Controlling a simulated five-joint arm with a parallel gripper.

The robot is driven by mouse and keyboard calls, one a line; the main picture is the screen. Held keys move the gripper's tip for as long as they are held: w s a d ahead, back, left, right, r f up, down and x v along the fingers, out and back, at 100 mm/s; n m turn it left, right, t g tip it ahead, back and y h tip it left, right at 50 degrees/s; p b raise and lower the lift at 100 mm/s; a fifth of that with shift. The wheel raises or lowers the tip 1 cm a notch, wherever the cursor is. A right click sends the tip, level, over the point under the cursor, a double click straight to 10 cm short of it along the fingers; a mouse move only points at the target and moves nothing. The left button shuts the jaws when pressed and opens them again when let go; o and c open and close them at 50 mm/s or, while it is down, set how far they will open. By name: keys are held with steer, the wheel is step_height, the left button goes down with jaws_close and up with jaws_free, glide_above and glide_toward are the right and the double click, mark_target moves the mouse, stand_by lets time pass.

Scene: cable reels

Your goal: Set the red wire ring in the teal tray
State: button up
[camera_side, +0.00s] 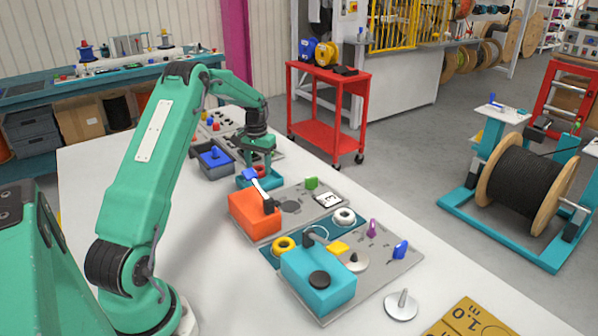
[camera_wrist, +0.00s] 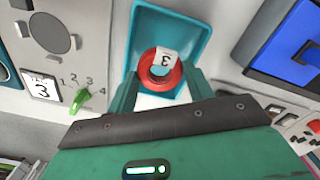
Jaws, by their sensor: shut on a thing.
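The red wire ring (camera_wrist: 174,78) has a white tag marked 3 and sits between my fingertips in the wrist view. My gripper (camera_wrist: 160,84) is shut on it. The teal tray (camera_wrist: 199,22) lies behind and around the ring in the wrist view. In the side view my gripper (camera_side: 258,168) points down over the teal tray (camera_side: 243,184), and a bit of the red ring (camera_side: 259,170) shows there. I cannot tell whether the ring touches the tray floor.
A green switch (camera_side: 311,183) and a panel marked 3 are to the right. The white table is clear on the left.

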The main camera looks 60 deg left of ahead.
mark_target(259, 172)
steer(key=shift+f, duration=0.15)
steer(key=shift+f, duration=1.4)
steer(key=o, duration=1.1)
steer(key=shift+o, duration=0.2)
step_height(259, 172, up, 8)
